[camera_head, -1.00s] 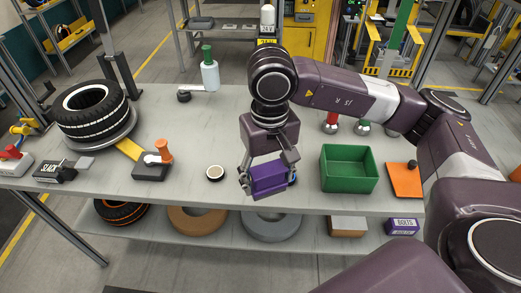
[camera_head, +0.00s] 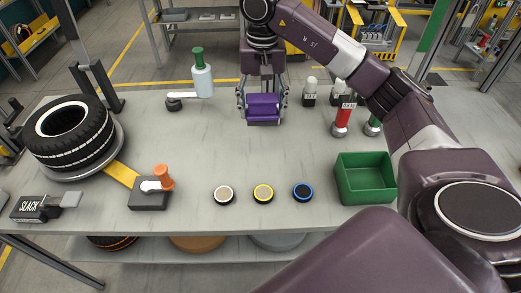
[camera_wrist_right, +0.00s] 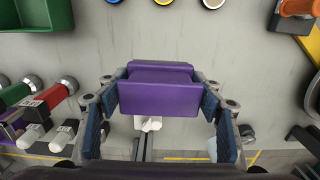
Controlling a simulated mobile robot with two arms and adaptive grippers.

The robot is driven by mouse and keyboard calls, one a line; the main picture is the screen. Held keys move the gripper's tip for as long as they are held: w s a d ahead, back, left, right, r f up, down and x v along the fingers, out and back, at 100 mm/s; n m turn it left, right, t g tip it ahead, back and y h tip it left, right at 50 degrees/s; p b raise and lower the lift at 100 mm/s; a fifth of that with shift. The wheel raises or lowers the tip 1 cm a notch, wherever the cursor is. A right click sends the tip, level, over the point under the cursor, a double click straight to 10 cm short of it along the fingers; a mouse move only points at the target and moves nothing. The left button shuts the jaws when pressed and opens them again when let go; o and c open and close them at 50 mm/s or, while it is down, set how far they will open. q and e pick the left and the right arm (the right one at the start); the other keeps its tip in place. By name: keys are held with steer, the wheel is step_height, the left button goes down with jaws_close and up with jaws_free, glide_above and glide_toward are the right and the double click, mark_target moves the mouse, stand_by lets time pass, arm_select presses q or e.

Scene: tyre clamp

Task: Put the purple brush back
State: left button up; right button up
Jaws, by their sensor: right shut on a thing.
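The purple brush (camera_head: 263,108) is a purple block held between the fingers of my right gripper (camera_head: 262,114), over the back middle of the grey bench. In the right wrist view the brush (camera_wrist_right: 160,97) lies across between the two blue-padded fingers (camera_wrist_right: 160,104), which are shut on its ends. I cannot tell whether its underside touches the bench. A small white part on a grey bar (camera_wrist_right: 148,123) shows just beyond the brush in the wrist view, partly covered by it. My left gripper is not in view.
A green-capped bottle (camera_head: 202,78) stands left of the gripper. White-topped items (camera_head: 310,92) and a red cylinder (camera_head: 342,120) stand to its right. Three pucks (camera_head: 263,194) and a green bin (camera_head: 366,182) are in front. A tyre (camera_head: 70,130) is at left. The bench middle is clear.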

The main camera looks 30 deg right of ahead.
step_height(320, 180, down, 12)
steer(key=shift+r+p, duration=0.2)
steer(key=shift+p, duration=0.95)
step_height(320, 180, down, 4)
steer(key=shift+w+f+p, duration=0.1)
steer(key=shift+f+p, duration=0.05)
steer(key=shift+p, duration=0.45)
steer(key=shift+f, duration=0.25)
steer(key=o, duration=1)
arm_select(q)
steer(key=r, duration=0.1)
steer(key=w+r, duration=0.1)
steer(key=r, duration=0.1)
